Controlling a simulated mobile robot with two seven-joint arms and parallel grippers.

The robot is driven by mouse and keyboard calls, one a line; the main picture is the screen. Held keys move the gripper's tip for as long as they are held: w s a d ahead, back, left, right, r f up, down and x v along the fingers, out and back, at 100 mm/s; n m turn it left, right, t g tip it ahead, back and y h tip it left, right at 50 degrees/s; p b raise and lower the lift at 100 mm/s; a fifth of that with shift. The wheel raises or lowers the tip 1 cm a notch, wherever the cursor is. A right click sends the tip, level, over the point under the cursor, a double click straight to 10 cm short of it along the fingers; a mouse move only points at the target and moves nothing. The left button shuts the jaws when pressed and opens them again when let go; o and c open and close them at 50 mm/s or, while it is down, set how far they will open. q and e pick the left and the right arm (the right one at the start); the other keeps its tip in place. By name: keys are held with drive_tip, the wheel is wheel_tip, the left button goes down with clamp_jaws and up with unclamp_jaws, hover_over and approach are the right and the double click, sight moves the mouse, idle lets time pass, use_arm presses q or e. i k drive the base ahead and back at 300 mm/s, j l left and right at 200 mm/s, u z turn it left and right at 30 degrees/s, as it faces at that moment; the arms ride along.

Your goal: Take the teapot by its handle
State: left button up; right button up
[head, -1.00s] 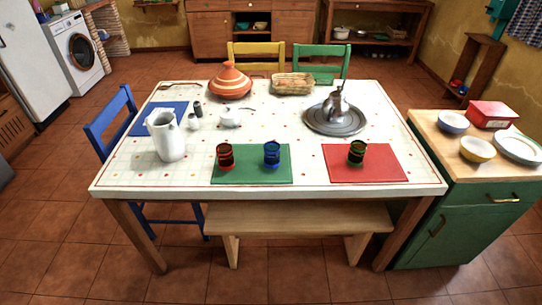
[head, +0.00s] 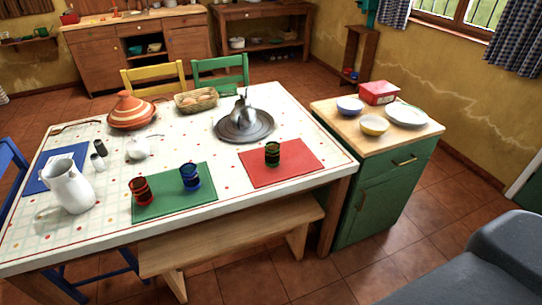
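The silver teapot (head: 243,112) stands upright on a round dark metal tray (head: 262,132) near the back right of the white table in the head view. Its handle is small here, and I cannot clearly tell which side it faces. Neither of my grippers is in view. A grey part of my own body fills the bottom right corner, away from the teapot.
The table (head: 110,214) also holds a red mat (head: 295,172) with a green-black glass (head: 272,155), a green mat (head: 163,208) with two glasses, and a white pitcher (head: 68,188). A bench (head: 235,230) stands along the front. A green cabinet (head: 385,185) stands at the right.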

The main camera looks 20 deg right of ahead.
sight(243, 116)
drive_tip(key=i+l+u, duration=0.2)
drive_tip(key=l, duration=0.15)
drive_tip(key=i+l+u, duration=0.2)
drive_tip(key=l, duration=0.2)
drive_tip(key=i+l+u, duration=0.2)
drive_tip(key=l, duration=0.15)
drive_tip(key=l+u, duration=0.2)
drive_tip(key=l, duration=0.25)
drive_tip(key=i+l+u, duration=0.2)
drive_tip(key=l, duration=0.25)
drive_tip(key=k+j, duration=0.05)
drive_tip(key=k, duration=0.05)
